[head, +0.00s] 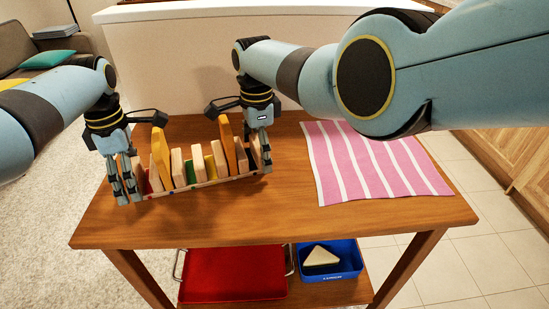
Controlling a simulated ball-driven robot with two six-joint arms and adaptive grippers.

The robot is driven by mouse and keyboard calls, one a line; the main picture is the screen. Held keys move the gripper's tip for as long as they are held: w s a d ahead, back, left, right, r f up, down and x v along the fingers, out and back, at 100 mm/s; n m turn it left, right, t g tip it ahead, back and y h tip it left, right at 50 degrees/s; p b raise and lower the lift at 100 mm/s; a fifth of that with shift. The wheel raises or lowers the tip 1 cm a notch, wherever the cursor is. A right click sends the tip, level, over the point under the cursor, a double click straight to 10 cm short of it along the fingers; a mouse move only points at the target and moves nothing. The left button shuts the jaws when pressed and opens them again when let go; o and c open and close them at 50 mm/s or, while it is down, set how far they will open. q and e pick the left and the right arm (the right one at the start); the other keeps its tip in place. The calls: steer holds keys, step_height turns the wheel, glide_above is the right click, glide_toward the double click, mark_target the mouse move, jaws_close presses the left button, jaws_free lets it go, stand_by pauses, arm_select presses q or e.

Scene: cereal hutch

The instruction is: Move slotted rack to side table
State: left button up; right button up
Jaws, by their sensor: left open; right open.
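The slotted rack (212,183) is a low wooden strip with coloured marks, standing on the left half of the wooden side table (260,222). Several upright wooden slats and blocks of different heights, some yellow and some pale, stand in it. My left gripper (128,192) is open at the rack's left end, its fingers pointing down near the tabletop. My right gripper (263,160) is open at the rack's right end, fingers also pointing down. I cannot tell whether either gripper touches the rack. The fingers partly hide both rack ends.
A pink and white striped cloth (372,168) covers the table's right side. On the lower shelf are a red tray (235,274) and a blue bin (345,272) holding a pale triangular block (321,256). A low white wall (190,62) stands behind. The table's front strip is clear.

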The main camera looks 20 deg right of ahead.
arm_select(q)
step_height(320, 180, up, 11)
steer(key=shift+w, duration=0.15)
arm_select(e)
steer(key=shift+r, duration=0.1)
arm_select(q)
steer(key=shift+r, duration=0.45)
arm_select(e)
step_height(320, 180, up, 12)
steer(key=shift+w, duration=0.15)
